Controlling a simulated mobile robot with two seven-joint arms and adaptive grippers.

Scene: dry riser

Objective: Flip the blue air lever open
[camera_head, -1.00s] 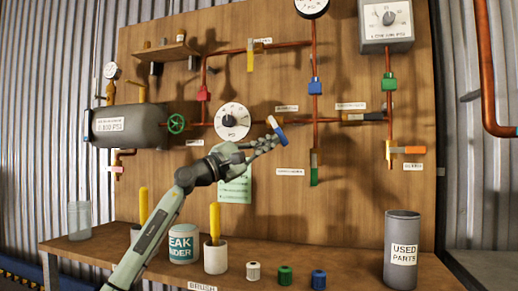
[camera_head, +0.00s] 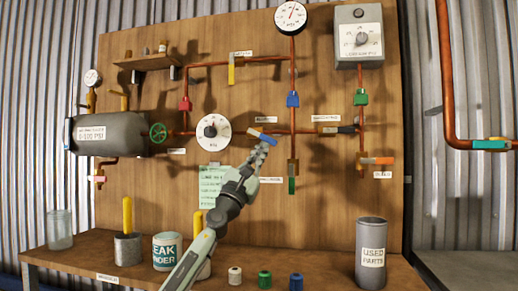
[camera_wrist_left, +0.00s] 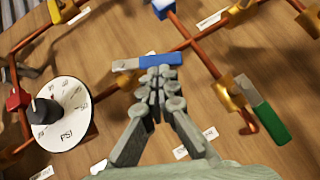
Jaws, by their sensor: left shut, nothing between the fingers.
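The blue lever (camera_head: 262,136) sits on the copper pipe on the wooden board, right of the round dial gauge. It lies at a shallow slant, close to the line of the pipe. The tips also show in the left wrist view (camera_wrist_left: 158,76) and hide part of the valve. My right gripper is not in view.
The dial gauge (camera_head: 213,132) is left of the lever. A green-handled valve (camera_head: 292,184) hangs to the right and a blue fitting (camera_head: 292,99) is above. The bench below holds cups, small caps and a grey used-parts bin (camera_head: 371,255).

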